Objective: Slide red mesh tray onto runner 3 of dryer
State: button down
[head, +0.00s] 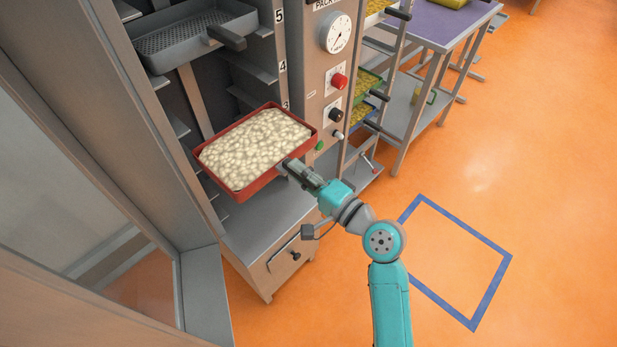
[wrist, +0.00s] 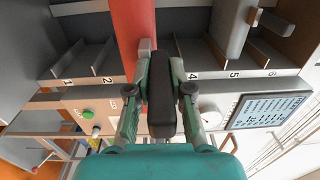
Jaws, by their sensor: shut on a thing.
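The red mesh tray (head: 231,192), filled with pale lumpy pieces, is level at the dryer's open front, near label 3. Its red underside or side (wrist: 133,25) shows in the wrist view, between labels 2 and 4. My gripper (head: 292,167) is shut on the tray's dark handle (wrist: 161,95) at the tray's front right. The dryer (head: 297,75) has side runners numbered along its right post. Label 3 is hidden in the wrist view. I cannot tell whether the tray's edges touch runner 3.
A grey mesh tray (head: 188,40) with a dark handle sits higher in the dryer, near label 5. The open door (head: 75,130) stands at left. A panel with a gauge (head: 336,33) and knobs is close right of the tray. A rack and purple table stand beyond.

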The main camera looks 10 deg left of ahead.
send_near(249, 145)
jog(key=shift+w+a+r, duration=0.85)
jog(key=shift+w+a, duration=0.15)
jog(key=shift+a, duration=0.3)
jog(key=shift+w+a+r, duration=0.85)
jog(key=shift+w+a, duration=0.2)
jog(key=shift+a, duration=0.25)
jog(key=shift+w+a+r, duration=0.85)
jog(key=shift+w+a, duration=0.15)
jog(key=shift+a, duration=0.3)
jog(key=shift+f, duration=0.55)
jog(key=c, duration=1)
grip_release()
jog(key=shift+o, duration=0.2)
jog(key=shift+f, duration=0.2)
jog(key=v, duration=1.2)
jog(key=shift+r, duration=0.15)
